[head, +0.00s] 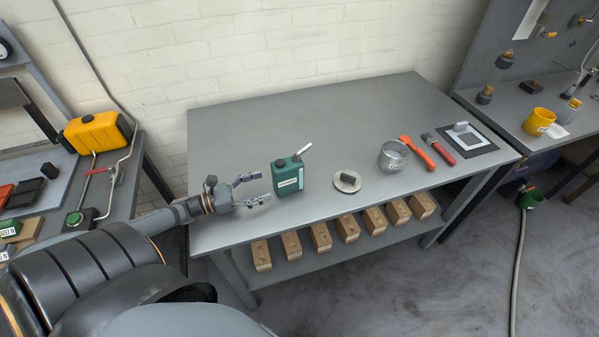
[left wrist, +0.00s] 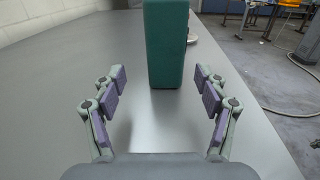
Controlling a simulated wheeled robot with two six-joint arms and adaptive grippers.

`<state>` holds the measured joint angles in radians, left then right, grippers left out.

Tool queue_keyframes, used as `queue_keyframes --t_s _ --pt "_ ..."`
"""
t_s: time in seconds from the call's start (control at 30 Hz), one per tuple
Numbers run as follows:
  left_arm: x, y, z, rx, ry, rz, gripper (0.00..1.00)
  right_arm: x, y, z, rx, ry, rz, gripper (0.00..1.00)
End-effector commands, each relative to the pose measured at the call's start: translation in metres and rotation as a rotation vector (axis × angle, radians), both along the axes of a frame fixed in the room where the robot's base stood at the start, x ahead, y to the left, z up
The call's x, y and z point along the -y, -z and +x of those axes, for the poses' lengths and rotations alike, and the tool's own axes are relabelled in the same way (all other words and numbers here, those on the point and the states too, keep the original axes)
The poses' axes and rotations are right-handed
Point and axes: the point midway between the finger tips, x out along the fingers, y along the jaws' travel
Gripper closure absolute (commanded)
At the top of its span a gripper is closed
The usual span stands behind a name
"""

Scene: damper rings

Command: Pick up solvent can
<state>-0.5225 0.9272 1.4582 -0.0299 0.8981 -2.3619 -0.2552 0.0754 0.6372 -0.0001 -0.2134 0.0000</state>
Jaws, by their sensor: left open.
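The solvent can (head: 287,176) is a green, boxy can with a white label, a dark cap and a pale spout slanting up to the right. It stands upright on the grey table (head: 240,133). My left gripper (head: 255,188) is open and empty just left of the can, pointing at it. In the left wrist view the can (left wrist: 166,45) stands ahead, beyond the fingertips of the open gripper (left wrist: 160,85), with bare table between. The can's top is cut off there. My right gripper is not in view.
Right of the can are a round disc (head: 347,181) with a dark block, a metal tin (head: 393,155), an orange tool (head: 416,152), a red-handled brush (head: 438,149) and a dark mat (head: 482,144). Several wooden boxes (head: 348,227) sit on the shelf below. The table's back left is clear.

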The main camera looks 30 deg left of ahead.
Motion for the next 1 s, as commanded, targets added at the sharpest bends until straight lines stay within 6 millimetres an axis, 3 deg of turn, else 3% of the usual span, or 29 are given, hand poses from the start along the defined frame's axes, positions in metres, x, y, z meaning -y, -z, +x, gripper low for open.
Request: queue_keyframes --t_s 0.07,0.2,0.3,0.37,0.53,0.63,0.8,1.0 --pt "0.002 -0.001 0.002 0.002 0.001 -0.001 0.26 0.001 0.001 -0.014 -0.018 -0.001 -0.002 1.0" --pt "0.015 0.001 0.02 0.004 0.0 -0.005 0.26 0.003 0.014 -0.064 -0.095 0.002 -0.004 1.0" --pt "0.025 0.0 0.034 0.004 0.0 -0.005 0.26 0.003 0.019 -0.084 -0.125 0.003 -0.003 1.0" --pt "0.029 0.0 0.039 0.002 0.0 -0.004 0.26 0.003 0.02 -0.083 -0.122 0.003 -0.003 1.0" --pt "0.032 -0.001 0.044 -0.001 -0.001 -0.004 0.26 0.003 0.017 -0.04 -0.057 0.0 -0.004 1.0" --pt "0.038 -0.002 0.053 0.003 -0.001 -0.007 0.26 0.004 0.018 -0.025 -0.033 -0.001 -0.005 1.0" --pt "0.056 -0.003 0.077 0.004 -0.002 -0.009 0.26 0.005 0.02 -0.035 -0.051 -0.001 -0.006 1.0" --pt "0.062 -0.001 0.086 -0.003 -0.001 -0.005 0.26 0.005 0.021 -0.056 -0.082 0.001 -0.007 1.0"
